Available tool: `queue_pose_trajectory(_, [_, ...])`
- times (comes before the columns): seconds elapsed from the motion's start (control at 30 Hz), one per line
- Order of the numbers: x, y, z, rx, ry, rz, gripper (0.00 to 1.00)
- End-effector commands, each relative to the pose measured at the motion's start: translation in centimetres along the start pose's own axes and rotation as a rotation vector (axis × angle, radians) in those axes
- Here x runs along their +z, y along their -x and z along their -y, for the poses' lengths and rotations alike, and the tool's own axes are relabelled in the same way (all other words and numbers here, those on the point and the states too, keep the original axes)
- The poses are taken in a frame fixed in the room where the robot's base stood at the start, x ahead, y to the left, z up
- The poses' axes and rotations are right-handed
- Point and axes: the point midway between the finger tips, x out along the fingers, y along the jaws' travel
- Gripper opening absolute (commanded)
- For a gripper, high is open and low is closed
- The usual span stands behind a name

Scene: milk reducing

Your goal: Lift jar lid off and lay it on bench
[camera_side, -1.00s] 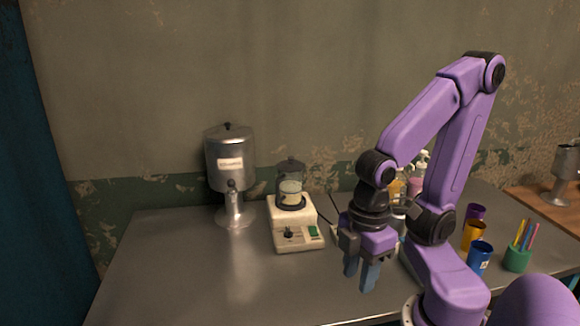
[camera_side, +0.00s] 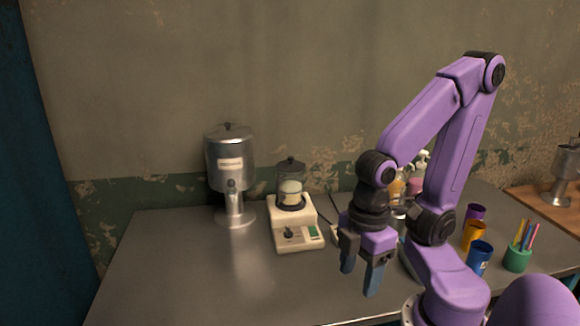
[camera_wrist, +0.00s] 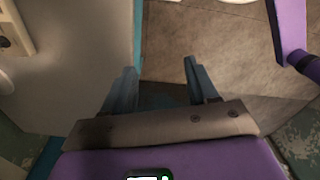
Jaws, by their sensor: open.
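The glass jar (camera_side: 290,189) stands upright on the cream-coloured base unit (camera_side: 296,229), with something whitish inside. Its dark lid (camera_side: 290,163) with a small knob sits on top of the jar. My gripper (camera_side: 360,277) is to the right of the jar, nearer the front of the bench (camera_side: 190,274). It points down, open and empty, apart from the jar and lid. In the wrist view my gripper (camera_wrist: 160,82) shows two spread blue fingers with nothing between them. The jar lid cannot be made out in the wrist view.
A metal dispenser (camera_side: 229,165) stands left of the jar. Bottles (camera_side: 417,180) are behind my arm. Purple, yellow and blue cups (camera_side: 479,258) and a green pen holder (camera_side: 517,259) are at the right. The bench's front left is clear.

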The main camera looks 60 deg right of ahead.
Motion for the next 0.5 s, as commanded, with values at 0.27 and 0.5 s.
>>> queue_pose_trajectory(0.27, [0.0,0.0,0.0,0.0,0.0,0.0,0.89])
queue_pose_trajectory(0.5, [-0.3,-0.1,-1.7,0.046,0.029,0.02,0.89])
